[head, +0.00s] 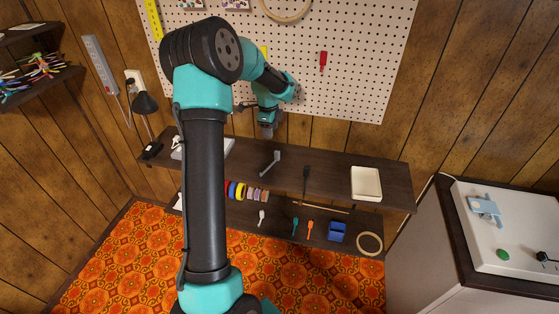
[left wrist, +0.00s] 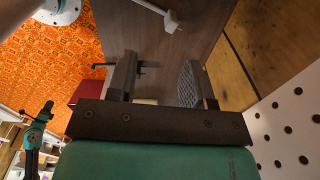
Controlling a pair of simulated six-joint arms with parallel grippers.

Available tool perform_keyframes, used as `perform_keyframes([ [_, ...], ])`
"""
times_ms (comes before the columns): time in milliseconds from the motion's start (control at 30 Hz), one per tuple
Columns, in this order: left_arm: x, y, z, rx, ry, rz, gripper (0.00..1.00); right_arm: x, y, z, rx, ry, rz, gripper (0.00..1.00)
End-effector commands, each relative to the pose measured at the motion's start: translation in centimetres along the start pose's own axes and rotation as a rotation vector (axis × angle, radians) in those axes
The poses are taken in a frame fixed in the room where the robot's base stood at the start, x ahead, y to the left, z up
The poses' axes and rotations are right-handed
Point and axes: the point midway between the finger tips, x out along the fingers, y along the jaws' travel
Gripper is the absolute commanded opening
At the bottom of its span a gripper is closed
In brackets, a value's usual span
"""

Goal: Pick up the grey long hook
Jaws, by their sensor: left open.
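The grey long hook (head: 269,166) lies on the dark upper shelf, just below my left gripper in the head view. It has a long shaft with a bent, thicker end toward the back right. My left gripper (head: 268,131) hangs over the back of the shelf, apart from the hook. In the left wrist view my left gripper (left wrist: 160,78) has its two fingers wide apart with nothing between them. A pale shaft with a blocky end (left wrist: 171,21) lies beyond the fingertips and looks like the hook. My right gripper cannot be made out.
The upper shelf (head: 335,182) also holds a black tool (head: 306,180) and a cream tray (head: 366,183) to the right. A pegboard (head: 350,62) rises behind. Thread spools (head: 238,190) and small tools sit on the lower shelf.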

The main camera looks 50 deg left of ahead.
Motion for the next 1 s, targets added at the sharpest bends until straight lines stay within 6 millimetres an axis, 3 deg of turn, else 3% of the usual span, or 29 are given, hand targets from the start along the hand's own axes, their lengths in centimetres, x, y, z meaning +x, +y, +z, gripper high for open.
perform_keyframes([
  [100,-2.5,-1.6,-0.3,0.151,-0.013,0.013,0.47,0.0,0.0,0.0,0.000,0.000,0.000,0.37],
  [200,-3.7,-2.2,-0.4,0.232,-0.019,0.024,0.47,0.0,0.0,0.0,0.000,0.000,0.000,0.37],
  [567,-4.2,-2.4,-0.5,0.270,-0.020,0.031,0.47,0.0,0.0,0.0,0.000,0.000,0.000,0.37],
  [767,-3.1,-2.3,-0.4,0.270,-0.020,0.032,0.47,0.0,0.0,0.0,0.000,0.000,0.000,0.37],
  [1000,0.7,-2.2,-0.4,0.269,-0.019,0.034,0.47,0.0,0.0,0.0,0.000,0.000,0.000,0.37],
])
